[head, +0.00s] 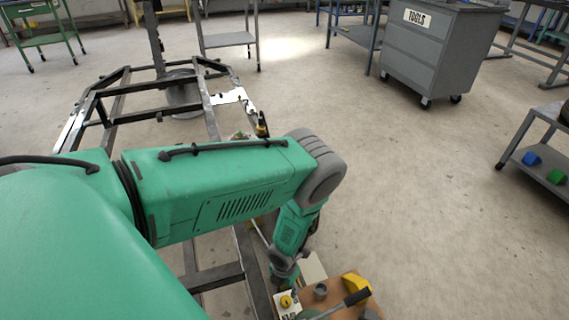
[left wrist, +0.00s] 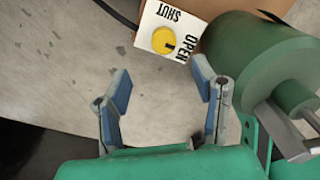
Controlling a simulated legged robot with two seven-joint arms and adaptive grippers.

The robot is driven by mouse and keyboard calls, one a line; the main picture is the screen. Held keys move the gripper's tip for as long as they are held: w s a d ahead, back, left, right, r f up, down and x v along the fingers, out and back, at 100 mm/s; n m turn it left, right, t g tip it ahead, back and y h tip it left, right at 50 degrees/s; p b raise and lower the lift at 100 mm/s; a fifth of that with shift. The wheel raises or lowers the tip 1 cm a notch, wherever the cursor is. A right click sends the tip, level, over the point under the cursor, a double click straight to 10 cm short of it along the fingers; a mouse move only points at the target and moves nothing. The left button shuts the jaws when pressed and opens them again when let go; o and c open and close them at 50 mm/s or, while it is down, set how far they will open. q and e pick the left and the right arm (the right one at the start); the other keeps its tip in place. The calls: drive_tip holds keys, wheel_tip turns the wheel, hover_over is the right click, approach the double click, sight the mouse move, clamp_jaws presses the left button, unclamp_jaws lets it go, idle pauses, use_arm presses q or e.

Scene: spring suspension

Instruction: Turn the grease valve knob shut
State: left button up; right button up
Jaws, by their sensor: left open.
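The yellow grease valve knob (left wrist: 163,40) sits on a white plate (left wrist: 151,28) marked SHUT and OPEN in the left wrist view. Its black mark points toward the OPEN side. The knob (head: 286,301) and plate also show at the bottom of the head view. My left gripper (left wrist: 160,66) is open and empty. Its two blue-grey fingers are spread, with the knob ahead of them, between their lines and apart from both. In the head view my left arm reaches down to the plate, and the fingers are hard to make out. My right gripper is in neither view.
A green cylinder (left wrist: 258,58) with metal parts stands close right of the fingers. In the head view, a lever (head: 340,305) and a yellow part (head: 357,288) sit right of the knob. A dark metal frame (head: 112,100) lies left. Open floor lies right.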

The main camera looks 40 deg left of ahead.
sight(286, 300)
use_arm(q)
drive_tip(key=f+b, duration=0.1)
drive_tip(key=f, duration=0.1)
drive_tip(key=f+b, duration=0.1)
drive_tip(key=f, duration=0.1)
drive_tip(key=d+f+b, duration=0.1)
drive_tip(key=f, duration=0.1)
drive_tip(key=f+b, duration=0.3)
drive_tip(key=shift+a+f, duration=0.1)
drive_tip(key=shift+a, duration=0.1)
drive_tip(key=shift+a+f, duration=0.15)
drive_tip(key=shift+f, duration=0.35)
drive_tip(key=shift+d+r, duration=0.2)
drive_tip(key=shift+d, duration=0.1)
drive_tip(key=shift+c, duration=0.8)
drive_tip(key=c, duration=1)
drive_tip(key=shift+o, duration=0.2)
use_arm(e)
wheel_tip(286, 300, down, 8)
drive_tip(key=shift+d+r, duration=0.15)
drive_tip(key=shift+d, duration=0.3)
